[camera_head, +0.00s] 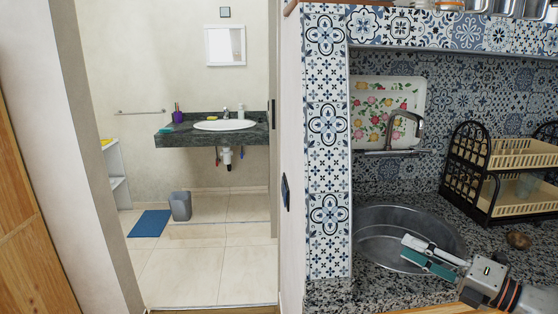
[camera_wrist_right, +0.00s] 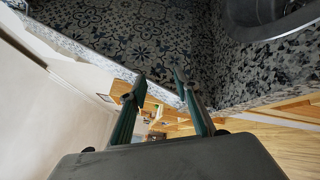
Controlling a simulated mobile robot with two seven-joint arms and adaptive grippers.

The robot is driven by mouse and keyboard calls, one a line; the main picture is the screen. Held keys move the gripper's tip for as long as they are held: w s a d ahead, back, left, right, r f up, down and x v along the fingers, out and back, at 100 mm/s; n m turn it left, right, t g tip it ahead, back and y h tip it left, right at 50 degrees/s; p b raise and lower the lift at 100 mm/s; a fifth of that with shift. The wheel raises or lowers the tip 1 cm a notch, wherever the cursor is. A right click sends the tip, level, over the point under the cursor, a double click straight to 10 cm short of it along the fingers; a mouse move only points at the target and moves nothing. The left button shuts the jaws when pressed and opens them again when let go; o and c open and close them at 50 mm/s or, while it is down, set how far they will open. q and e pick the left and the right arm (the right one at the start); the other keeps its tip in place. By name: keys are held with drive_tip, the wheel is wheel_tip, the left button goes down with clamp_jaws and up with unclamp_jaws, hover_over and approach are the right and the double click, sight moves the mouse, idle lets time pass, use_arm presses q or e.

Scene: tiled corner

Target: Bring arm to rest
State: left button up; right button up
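My right gripper (camera_head: 404,248) comes in from the lower right in the head view, in front of the right part of the round metal sink (camera_head: 385,221). Its two fingers, one pale and one teal, point left and stand apart. In the right wrist view the fingers (camera_wrist_right: 161,82) are also spread, with nothing between them. My left arm and gripper are not in view.
The granite counter (camera_head: 330,292) surrounds the sink. A tap (camera_head: 405,125) stands behind it. A black dish rack (camera_head: 468,165) with cream trays and a small brown object (camera_head: 518,240) are at the right. A tiled wall column (camera_head: 327,150) borders the doorway at left.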

drive_tip(key=s+a+f+m+t+h+b, duration=0.15)
drive_tip(key=s+f+m+h, duration=0.3)
drive_tip(key=f+m, duration=0.7)
drive_tip(key=s+a+f+m+t+h+b, duration=0.15)
drive_tip(key=s+f+m+h, duration=0.5)
drive_tip(key=f, duration=0.85)
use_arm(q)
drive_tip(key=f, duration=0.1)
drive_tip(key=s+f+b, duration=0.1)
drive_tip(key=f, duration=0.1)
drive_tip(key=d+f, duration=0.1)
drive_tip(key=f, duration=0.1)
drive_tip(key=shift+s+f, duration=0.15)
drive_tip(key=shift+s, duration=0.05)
use_arm(e)
drive_tip(key=s+a+f+m+g, duration=0.3)
drive_tip(key=s+a+f+m, duration=0.1)
drive_tip(key=s+f, duration=0.3)
drive_tip(key=s+a+f+m+g+y, duration=0.1)
drive_tip(key=s+f+m, duration=0.4)
drive_tip(key=f, duration=0.5)
drive_tip(key=s+a+g, duration=0.1)
drive_tip(key=s+a, duration=0.1)
drive_tip(key=shift+a+f+g, duration=0.25)
drive_tip(key=shift+a+g, duration=0.15)
